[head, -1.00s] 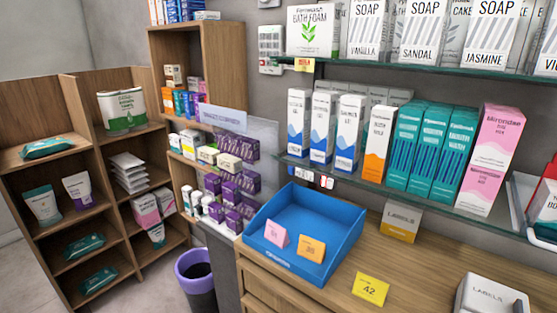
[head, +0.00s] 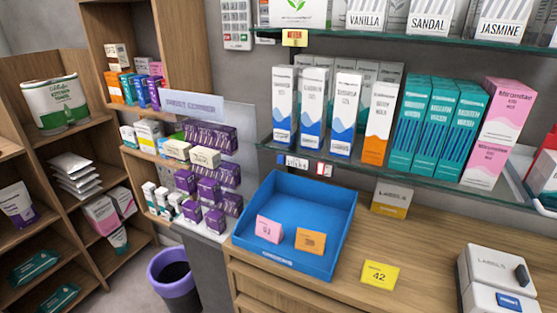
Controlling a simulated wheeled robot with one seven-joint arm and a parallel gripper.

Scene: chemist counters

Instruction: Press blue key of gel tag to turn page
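Small shelf tags hang on the front edge of the lower glass shelf. One white tag (head: 297,162) has dark print and what looks like a blue part at its left end. Another tag (head: 324,169) beside it on the right shows red. The print is too small to read, so I cannot tell which is the gel tag. White boxes with blue waves (head: 313,112) stand on the shelf above the tags. My gripper is not in view.
A blue tray (head: 338,215) with pink and orange cards stands on the wooden counter (head: 410,250) below the tags. A yellow card marked 42 (head: 379,275) and white label boxes (head: 492,285) lie to the right. A purple bin (head: 174,280) stands on the floor.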

